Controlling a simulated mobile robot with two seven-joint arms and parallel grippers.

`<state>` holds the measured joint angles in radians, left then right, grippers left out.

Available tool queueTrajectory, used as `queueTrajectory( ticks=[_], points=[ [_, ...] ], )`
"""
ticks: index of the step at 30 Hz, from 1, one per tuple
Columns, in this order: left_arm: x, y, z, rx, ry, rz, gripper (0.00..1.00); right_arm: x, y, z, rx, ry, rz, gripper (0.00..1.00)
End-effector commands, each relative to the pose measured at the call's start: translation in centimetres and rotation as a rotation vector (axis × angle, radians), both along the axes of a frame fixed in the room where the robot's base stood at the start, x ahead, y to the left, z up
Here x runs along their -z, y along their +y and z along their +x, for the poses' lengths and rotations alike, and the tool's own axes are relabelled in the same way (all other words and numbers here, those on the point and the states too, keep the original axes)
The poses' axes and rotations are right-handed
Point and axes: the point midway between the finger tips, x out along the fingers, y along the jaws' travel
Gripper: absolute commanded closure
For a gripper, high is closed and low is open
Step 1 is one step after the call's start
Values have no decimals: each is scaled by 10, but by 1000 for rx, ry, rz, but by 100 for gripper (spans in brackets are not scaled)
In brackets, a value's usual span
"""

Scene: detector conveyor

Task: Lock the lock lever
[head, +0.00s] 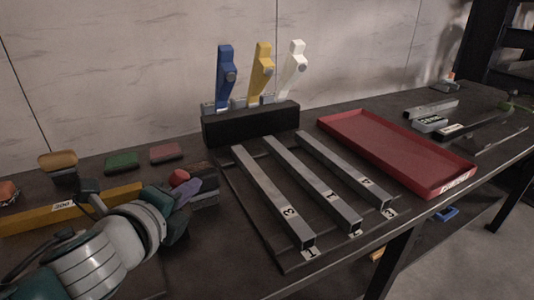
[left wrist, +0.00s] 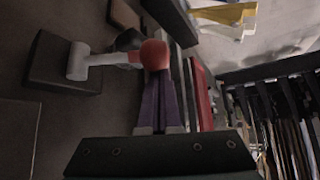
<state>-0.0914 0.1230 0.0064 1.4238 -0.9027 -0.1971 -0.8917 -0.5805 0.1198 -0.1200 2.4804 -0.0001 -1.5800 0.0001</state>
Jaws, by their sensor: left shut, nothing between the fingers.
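A lever with a red knob (left wrist: 154,54) and a light grey arm (left wrist: 88,60) sits on a dark block (left wrist: 50,75) in the left wrist view. The red knob also shows in the head view (head: 179,176). My left gripper (head: 184,193) is shut and empty, with purple fingers. In the left wrist view its fingertips (left wrist: 158,78) are right at the red knob; I cannot tell whether they touch it. The fingers and hand hide part of the lever in the head view. My right gripper is not in view.
Blue (head: 224,75), yellow (head: 262,68) and white (head: 293,66) levers stand upright on a black block (head: 250,125) by the wall. Grey rails (head: 272,195) run toward the front edge. A red tray (head: 395,150) lies right. A yellow bar (head: 110,196) lies left, behind my arm.

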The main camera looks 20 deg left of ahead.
Motion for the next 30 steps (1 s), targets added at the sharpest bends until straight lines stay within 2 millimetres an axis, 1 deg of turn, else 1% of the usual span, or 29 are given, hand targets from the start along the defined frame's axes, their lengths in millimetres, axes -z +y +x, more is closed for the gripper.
queueTrajectory(
  ticks=[1,11,17,23,30],
  points=[
    [1,1,-1,0,-6,-5,100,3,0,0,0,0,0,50],
    [-2,3,-3,-1,-44,-37,100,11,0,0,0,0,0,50],
    [-2,7,-7,-2,-90,-76,100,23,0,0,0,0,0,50],
    [-4,14,-16,-3,-188,-160,100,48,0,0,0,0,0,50],
    [-8,27,-31,-4,-361,-308,100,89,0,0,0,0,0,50]
  ],
)
